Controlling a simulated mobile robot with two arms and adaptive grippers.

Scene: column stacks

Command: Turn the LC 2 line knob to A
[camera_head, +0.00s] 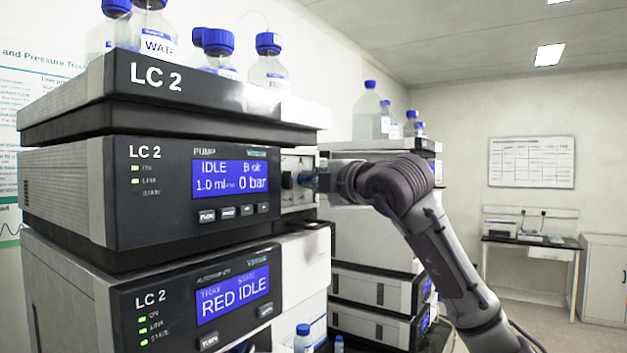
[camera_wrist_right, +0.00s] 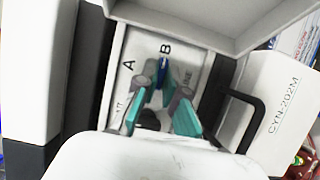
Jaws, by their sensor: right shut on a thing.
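The LC 2 stack stands at the left in the head view, with its pump module (camera_head: 120,190) reading IDLE and 0 bar. The line knob sits on the pale panel (camera_head: 298,165) at the right of the pump display. In the right wrist view the blue knob (camera_wrist_right: 163,70) points toward the letter B; the letter A is to its left. My right gripper (camera_wrist_right: 160,100) has its teal fingers on both sides of the knob and is shut on it. In the head view my right gripper (camera_head: 316,181) reaches the panel from the right. My left gripper is not in view.
Bottles with blue caps (camera_head: 268,65) stand on top of the LC 2 stack. A module below (camera_head: 225,300) reads RED IDLE. A second stack (camera_head: 375,290) stands behind my right arm. A black curved handle (camera_wrist_right: 245,115) is right of the knob in the wrist view.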

